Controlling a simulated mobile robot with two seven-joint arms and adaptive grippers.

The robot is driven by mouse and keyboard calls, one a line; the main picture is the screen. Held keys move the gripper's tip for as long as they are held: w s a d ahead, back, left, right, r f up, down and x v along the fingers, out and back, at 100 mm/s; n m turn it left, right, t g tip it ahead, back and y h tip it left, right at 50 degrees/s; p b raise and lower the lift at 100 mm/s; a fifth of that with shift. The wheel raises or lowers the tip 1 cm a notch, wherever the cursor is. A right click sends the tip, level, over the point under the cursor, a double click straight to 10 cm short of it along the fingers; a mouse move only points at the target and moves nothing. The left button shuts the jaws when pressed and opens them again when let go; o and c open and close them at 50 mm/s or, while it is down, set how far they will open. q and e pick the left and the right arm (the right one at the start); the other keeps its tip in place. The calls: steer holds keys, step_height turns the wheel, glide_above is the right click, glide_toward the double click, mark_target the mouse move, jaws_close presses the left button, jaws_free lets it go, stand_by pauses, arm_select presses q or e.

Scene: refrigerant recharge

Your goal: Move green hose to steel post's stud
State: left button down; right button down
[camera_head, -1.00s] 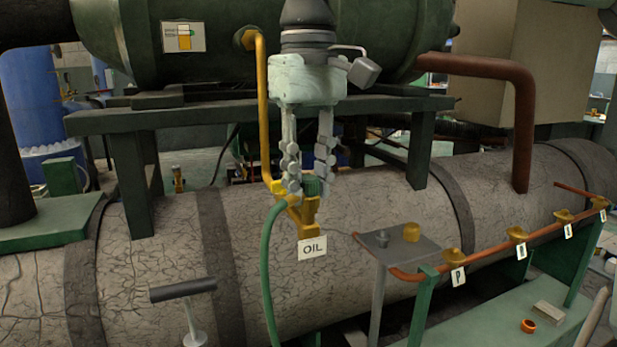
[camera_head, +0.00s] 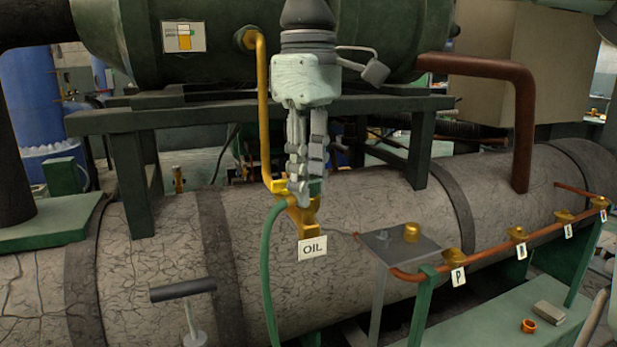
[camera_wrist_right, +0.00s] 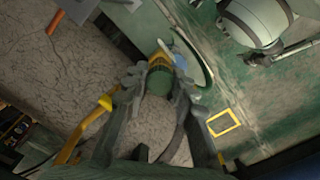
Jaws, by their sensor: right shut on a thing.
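The green hose (camera_head: 265,262) hangs down from the brass OIL valve (camera_head: 305,219), and its green end fitting (camera_head: 316,188) is at the valve's top. My right gripper (camera_head: 305,196) points down and is shut on that fitting, partly hiding it. In the right wrist view the green fitting (camera_wrist_right: 158,84) sits between the fingers, against the brass valve. The steel post (camera_head: 377,300) stands to the right, with a flat plate on top. My left gripper is not in view.
A yellow pipe (camera_head: 262,110) runs down just left of my right gripper. A green frame (camera_head: 240,115) and tank are behind it. A copper pipe (camera_head: 490,256) with several labelled brass valves runs right of the post. A black T-handle (camera_head: 183,291) stands front left.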

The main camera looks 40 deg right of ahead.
steer(key=shift+n, duration=1.2)
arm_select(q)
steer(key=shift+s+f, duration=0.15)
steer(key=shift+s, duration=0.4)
arm_select(e)
steer(key=m, duration=0.6)
steer(key=shift+m, duration=1.4)
